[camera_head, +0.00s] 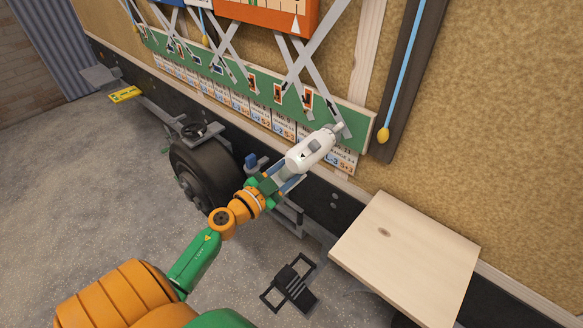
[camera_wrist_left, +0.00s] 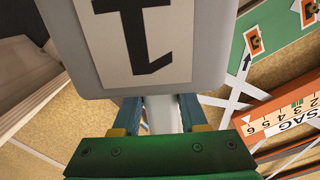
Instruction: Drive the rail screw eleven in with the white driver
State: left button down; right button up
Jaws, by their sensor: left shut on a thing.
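The white driver (camera_head: 311,151) is in my left gripper (camera_head: 283,182), whose blue fingers are shut around its handle. Its nose points up and right, over the right end of the green rail (camera_head: 352,120) on the trailer wall. I cannot tell whether the nose touches the rail. Rail screw eleven cannot be made out; the driver may cover it. In the left wrist view the driver's pale body (camera_wrist_left: 215,60), with a black mark on a label, fills the upper middle above the left gripper (camera_wrist_left: 160,115). My right gripper is not in view.
Crossed grey lattice bars (camera_head: 305,55) stand in front of the wall above the rail. A row of printed cards (camera_head: 240,104) runs below it. A pale wooden board (camera_head: 410,255) juts out at lower right. A wheel (camera_head: 200,175) and a black pedal-like frame (camera_head: 290,285) are lower down.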

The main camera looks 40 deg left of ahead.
pick_arm(q)
jog(key=shift+s, duration=1.25)
jog(key=shift+s+a, duration=0.2)
jog(key=s+a+b, duration=0.2)
jog(key=s+a, duration=0.1)
jog(key=a, duration=0.4)
jog(key=shift+s, duration=0.15)
jog(key=shift+a, duration=0.1)
